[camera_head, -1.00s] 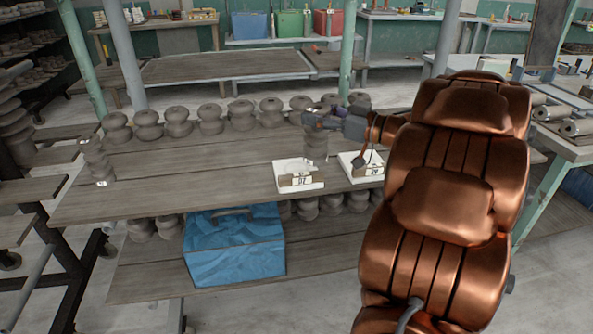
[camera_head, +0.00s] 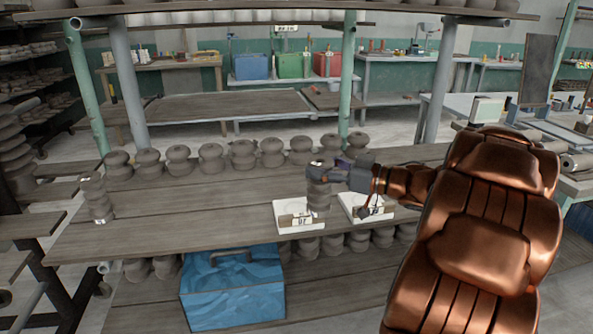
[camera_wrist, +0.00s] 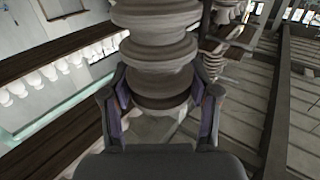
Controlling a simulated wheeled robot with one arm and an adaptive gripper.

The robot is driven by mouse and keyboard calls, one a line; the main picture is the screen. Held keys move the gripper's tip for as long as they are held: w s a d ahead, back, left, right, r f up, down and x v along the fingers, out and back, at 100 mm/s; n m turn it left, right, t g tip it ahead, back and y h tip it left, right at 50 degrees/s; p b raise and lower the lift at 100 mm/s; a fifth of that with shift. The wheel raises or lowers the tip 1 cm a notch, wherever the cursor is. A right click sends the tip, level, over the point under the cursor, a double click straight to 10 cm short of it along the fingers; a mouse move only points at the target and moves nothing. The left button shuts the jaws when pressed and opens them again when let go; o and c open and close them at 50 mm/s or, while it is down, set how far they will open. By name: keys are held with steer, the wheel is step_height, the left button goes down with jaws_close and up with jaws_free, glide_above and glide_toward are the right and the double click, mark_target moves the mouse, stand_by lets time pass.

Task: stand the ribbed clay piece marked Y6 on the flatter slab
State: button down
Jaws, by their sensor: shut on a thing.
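My gripper (camera_head: 328,174) is shut on a grey ribbed clay piece (camera_head: 319,194), held upright. It fills the upper middle of the wrist view (camera_wrist: 158,50), with a finger on each side of its lower ribs. No mark on it is legible. In the head view it overlaps the right edge of a white slab (camera_head: 287,222) with a label card; I cannot tell whether it touches the slab. A second white slab (camera_head: 352,202) with a card lies to the right, partly behind my arm. I cannot tell which slab is flatter.
Another ribbed clay piece (camera_head: 96,199) stands at the table's left end, with a white tag at its base. Several waisted clay pieces (camera_head: 243,154) line the back. The wooden table (camera_head: 180,215) is clear left of the slabs. A blue covered box (camera_head: 232,290) sits below.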

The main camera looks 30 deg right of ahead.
steer(key=w+f, duration=0.4)
steer(key=w, duration=0.5)
steer(key=shift+a, duration=0.25)
steer(key=shift+w+f+b, duration=0.1)
steer(key=shift+f+b, duration=0.1)
steer(key=shift+b, duration=0.1)
steer(key=shift+c, duration=1.4)
jaws_free()
steer(key=shift+f, duration=0.1)
steer(key=v, duration=1.2)
